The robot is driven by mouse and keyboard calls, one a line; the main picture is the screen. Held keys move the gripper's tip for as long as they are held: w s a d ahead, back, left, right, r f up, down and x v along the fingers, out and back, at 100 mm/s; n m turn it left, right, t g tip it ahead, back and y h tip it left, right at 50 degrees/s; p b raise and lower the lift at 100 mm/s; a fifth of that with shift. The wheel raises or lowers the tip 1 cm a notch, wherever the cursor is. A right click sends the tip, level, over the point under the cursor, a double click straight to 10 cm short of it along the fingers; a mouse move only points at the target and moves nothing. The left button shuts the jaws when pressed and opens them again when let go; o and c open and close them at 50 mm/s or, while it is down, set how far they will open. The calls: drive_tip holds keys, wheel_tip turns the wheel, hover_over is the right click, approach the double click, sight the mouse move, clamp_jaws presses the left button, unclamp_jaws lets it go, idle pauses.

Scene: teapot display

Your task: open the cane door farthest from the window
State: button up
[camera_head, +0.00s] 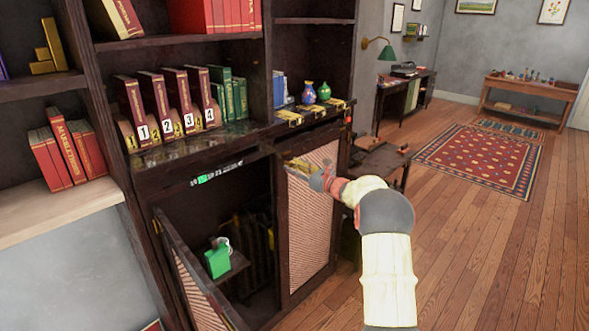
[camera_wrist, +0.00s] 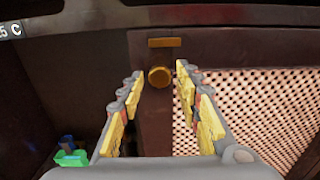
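The right cane door (camera_head: 311,222) is closed, with a woven cane panel in a dark frame. The left cane door (camera_head: 192,290) stands swung open at the lower left, showing the cabinet's dark inside. My gripper (camera_head: 292,164) is at the upper left of the closed door. In the wrist view my gripper (camera_wrist: 159,84) is open, with yellow finger pads on both sides of a round brass knob (camera_wrist: 160,77). The knob lies ahead near the fingertips; I cannot tell whether they touch it. The closed door's cane panel (camera_wrist: 245,110) fills the right of the wrist view. No window is in view.
Inside the open compartment a green object (camera_head: 217,261) sits on a small shelf. Numbered red books (camera_head: 165,103) and two small vases (camera_head: 309,93) stand above the doors. A small dark table (camera_head: 380,162) is just right of the cabinet. Open wooden floor (camera_head: 480,235) lies farther right.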

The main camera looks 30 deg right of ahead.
clamp_jaws()
idle(0.6)
